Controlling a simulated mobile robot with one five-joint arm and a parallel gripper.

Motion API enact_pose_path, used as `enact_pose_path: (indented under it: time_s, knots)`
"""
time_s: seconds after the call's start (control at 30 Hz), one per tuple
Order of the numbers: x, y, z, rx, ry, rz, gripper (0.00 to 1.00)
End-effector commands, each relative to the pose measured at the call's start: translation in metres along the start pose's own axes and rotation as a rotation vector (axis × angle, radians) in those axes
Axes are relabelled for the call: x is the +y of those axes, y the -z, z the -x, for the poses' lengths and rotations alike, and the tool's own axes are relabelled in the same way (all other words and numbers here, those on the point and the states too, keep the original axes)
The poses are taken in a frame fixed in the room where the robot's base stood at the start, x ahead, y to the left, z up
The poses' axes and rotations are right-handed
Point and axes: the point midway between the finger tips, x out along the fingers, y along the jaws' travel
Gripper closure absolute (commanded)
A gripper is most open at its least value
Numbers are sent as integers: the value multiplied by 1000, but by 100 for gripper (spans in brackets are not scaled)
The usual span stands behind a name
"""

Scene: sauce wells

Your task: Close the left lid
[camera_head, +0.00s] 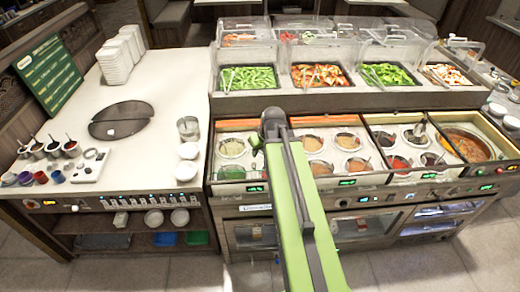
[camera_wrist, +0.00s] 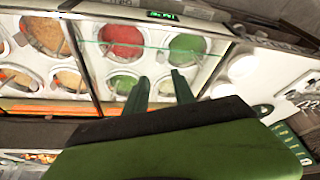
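The left sauce well section (camera_head: 232,130) is at the left end of the sunken row in the head view. It holds a pot of pale sauce (camera_head: 231,147). In the wrist view this area seems to show red (camera_wrist: 121,40) and green (camera_wrist: 186,48) pots in a framed bay. A clear pane with a thin greenish edge (camera_wrist: 150,46) crosses that bay; I take it for the left lid, but its angle is unclear. My gripper (camera_head: 258,144) is over the right side of the left section. Its two dark green fingers (camera_wrist: 160,82) stand apart with nothing visibly held.
More sauce bays (camera_head: 328,140) lie to the right, with a large soup pot (camera_head: 467,146) at the far end. Food trays under clear covers (camera_head: 248,77) stand behind. White bowls (camera_head: 187,151) and a metal pot (camera_head: 188,128) stand on the white counter to the left.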

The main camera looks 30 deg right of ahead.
Motion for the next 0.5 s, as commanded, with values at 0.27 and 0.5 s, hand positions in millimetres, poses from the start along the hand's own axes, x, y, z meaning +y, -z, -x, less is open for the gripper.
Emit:
enact_pose_path:
  time_s: [0.27, 0.5]
  knots:
    - [-7, 10, 36, 0, 4, 8, 69]
    - [-8, 9, 33, -1, 5, 8, 74]
